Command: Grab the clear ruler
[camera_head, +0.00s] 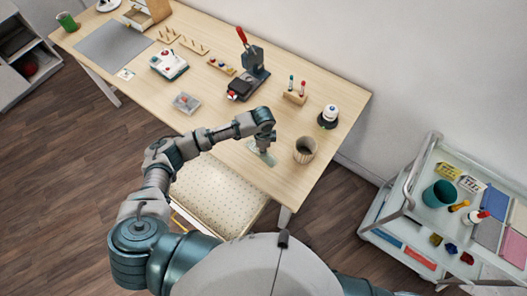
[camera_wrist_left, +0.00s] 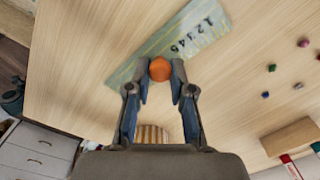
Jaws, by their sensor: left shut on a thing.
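The clear ruler (camera_head: 264,157) lies on the light wooden table near its front edge, under my left gripper (camera_head: 264,146) in the head view. In the left wrist view the ruler (camera_wrist_left: 205,30) is a pale greenish see-through strip with printed numbers, running diagonally. A round orange knob (camera_wrist_left: 160,69) sits on the ruler, between the fingertips of my left gripper (camera_wrist_left: 160,73). The fingers are closed on the knob from both sides. I cannot tell whether the ruler touches the table. My right gripper is not in view.
A ribbed cup (camera_head: 304,150) stands just right of the ruler. A rack (camera_head: 295,97) with coloured sticks and a dark press (camera_head: 252,70) stand behind. A clear box (camera_head: 186,103) is to the left. A padded stool (camera_head: 218,195) is at the front; a trolley (camera_head: 420,190) is at right.

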